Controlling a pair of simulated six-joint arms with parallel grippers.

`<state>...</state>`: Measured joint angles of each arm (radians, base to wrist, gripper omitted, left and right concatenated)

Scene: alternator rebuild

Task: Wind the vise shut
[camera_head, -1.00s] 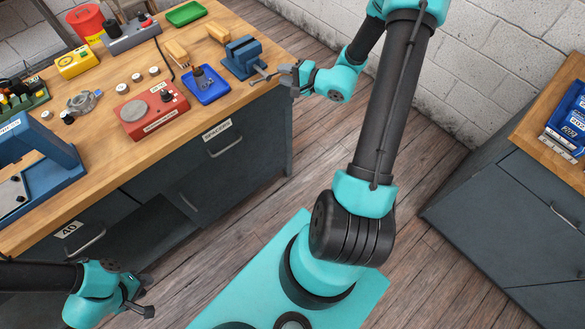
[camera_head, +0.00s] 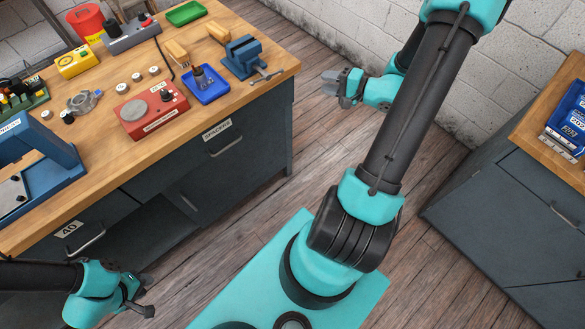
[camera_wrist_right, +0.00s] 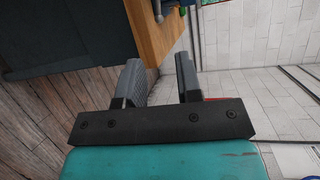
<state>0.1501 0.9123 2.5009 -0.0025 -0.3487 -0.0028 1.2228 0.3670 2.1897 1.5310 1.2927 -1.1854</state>
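The blue vise (camera_head: 243,58) stands at the right end of the wooden bench. Its grey handle (camera_head: 267,75) lies by the bench's right edge. I cannot make out the gap between its jaws. My right gripper (camera_head: 328,83) is off the bench's right end, apart from the handle. In the right wrist view its two fingers (camera_wrist_right: 160,85) stand apart with nothing between them. A small metal piece, perhaps the handle's end (camera_wrist_right: 158,14), shows at the bench edge there. My left gripper (camera_head: 146,296) is low at the lower left, away from the vise; its finger opening is unclear.
A blue tray (camera_head: 217,95) with a dark part sits left of the vise. A red tester box (camera_head: 151,110), wooden-handled brushes (camera_head: 177,52) and a green tray (camera_head: 186,13) lie nearby. Open floor separates the bench from a grey cabinet (camera_head: 500,200) on the right.

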